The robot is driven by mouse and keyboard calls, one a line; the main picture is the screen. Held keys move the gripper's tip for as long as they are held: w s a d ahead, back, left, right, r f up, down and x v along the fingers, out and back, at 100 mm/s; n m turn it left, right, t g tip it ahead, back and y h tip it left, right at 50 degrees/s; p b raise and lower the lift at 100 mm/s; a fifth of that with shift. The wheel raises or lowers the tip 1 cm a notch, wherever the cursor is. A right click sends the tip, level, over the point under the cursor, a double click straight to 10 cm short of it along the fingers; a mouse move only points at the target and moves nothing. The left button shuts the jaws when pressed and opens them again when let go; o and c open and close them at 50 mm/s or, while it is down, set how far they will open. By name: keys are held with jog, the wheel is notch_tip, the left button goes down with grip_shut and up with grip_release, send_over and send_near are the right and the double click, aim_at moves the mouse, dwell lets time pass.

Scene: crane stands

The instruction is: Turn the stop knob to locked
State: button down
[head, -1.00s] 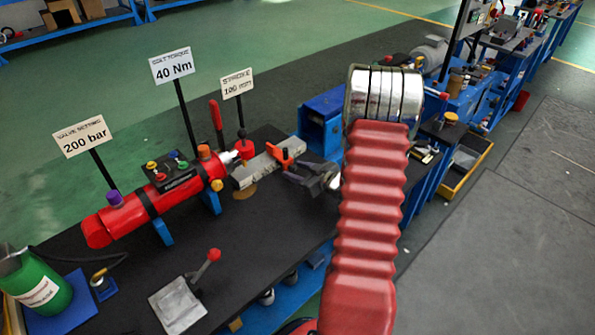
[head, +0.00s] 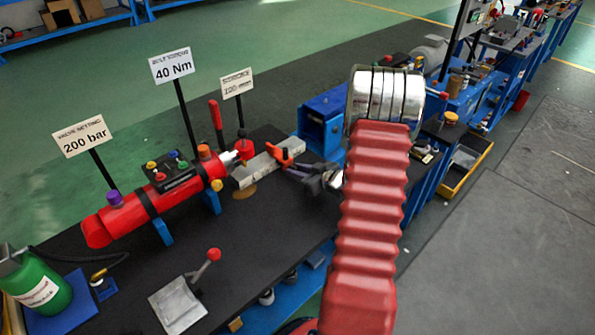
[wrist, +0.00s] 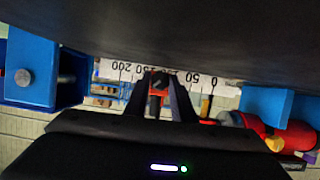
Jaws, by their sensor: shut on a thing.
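The stop is a small orange-red block (head: 287,154) on the grey scaled rail (head: 252,172) at the bench's far right end. In the wrist view the rail's white scale (wrist: 195,77) carries 0, 50, 150 and 200 marks; the stop covers the part between 50 and 150. My gripper (head: 289,169) reaches in from the right at the stop. In the wrist view its dark fingers (wrist: 160,82) are shut on the stop knob, a dark and red piece (wrist: 157,88) between them. The knob's locked or unlocked marking cannot be read.
A red cylinder (head: 130,212) with coloured knobs lies left of the rail. Sign posts, including a 40 Nm sign (head: 172,65), stand behind. A blue bracket (head: 322,125) stands behind my gripper. A red-knobbed lever (head: 213,255) is at the front; bare black bench lies between.

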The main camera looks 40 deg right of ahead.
jog(key=shift+d+m+y, duration=0.1)
jog(key=shift+m+y, duration=0.4)
jog(key=shift+m, duration=0.1)
jog(key=c, duration=1.5)
grip_release()
jog(key=shift+s, duration=0.1)
jog(key=v, duration=1.3)
jog(key=shift+s+r, duration=0.2)
jog(key=shift+s, duration=0.05)
